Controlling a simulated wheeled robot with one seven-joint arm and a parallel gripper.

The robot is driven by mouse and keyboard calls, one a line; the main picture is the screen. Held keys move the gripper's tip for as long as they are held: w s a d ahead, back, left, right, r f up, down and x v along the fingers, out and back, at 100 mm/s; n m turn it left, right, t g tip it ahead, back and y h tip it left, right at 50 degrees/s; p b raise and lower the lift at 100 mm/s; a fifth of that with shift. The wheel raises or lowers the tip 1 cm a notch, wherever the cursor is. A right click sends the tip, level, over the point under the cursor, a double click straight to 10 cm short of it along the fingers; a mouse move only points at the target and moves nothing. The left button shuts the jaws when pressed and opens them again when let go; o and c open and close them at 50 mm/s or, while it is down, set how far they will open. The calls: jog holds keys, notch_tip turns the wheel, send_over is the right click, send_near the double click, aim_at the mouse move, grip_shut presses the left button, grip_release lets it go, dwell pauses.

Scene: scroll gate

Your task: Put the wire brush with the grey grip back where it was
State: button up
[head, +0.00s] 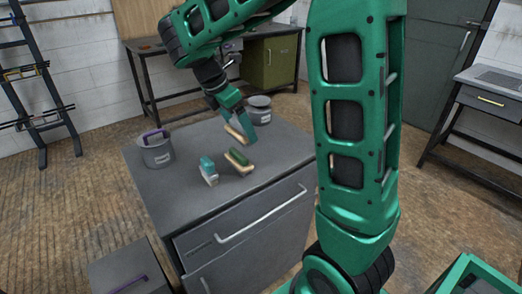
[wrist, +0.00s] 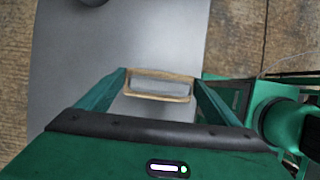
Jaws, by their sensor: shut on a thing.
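My gripper (head: 238,130) is shut on a wire brush (head: 234,134) with a pale wooden body, above the grey cabinet top (head: 187,192). In the wrist view the brush (wrist: 160,88) lies crosswise between the two fingertips (wrist: 160,80), its grip grey and its ends wooden. Whether it touches the top is hard to tell. A brush with a green grip (head: 238,158) lies on the top just in front of it. A block-like brush with a teal grip (head: 208,169) stands to the left of that one.
A grey pot with a purple handle (head: 157,152) stands at the top's left edge. Another grey pot (head: 260,109) stands at the back, close behind my gripper. The cabinet has a drawer with a long handle (head: 262,216). The left front of the top is clear.

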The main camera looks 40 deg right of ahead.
jog(key=d+f, duration=0.2)
jog(key=d, duration=0.1)
jog(key=d+f, duration=0.1)
jog(key=d, duration=0.2)
jog(key=d+f, duration=0.2)
jog(key=d, duration=0.1)
jog(key=shift+s+d+f, duration=0.3)
jog(key=shift+f, duration=2.1)
jog(key=o, duration=0.9)
jog(key=v, duration=1.2)
jog(key=s+d+m+y, duration=0.1)
jog(key=s+d+m, duration=0.1)
jog(key=s+m, duration=0.45)
jog(key=s+d+m+y, duration=0.1)
jog(key=s+d+m, duration=0.2)
jog(key=s+m, duration=0.4)
jog(key=s+a+f+m+y, duration=0.1)
jog(key=s+a+f+m, duration=0.1)
jog(key=s+m, duration=0.3)
jog(key=s+a+f+m+y, duration=0.1)
jog(key=s+a+f+m, duration=0.1)
jog(key=s+m, duration=0.4)
jog(key=s, duration=0.4)
jog(key=shift+a+f+y, duration=0.25)
jog(key=shift+a+y, duration=0.05)
jog(key=shift+y, duration=0.1)
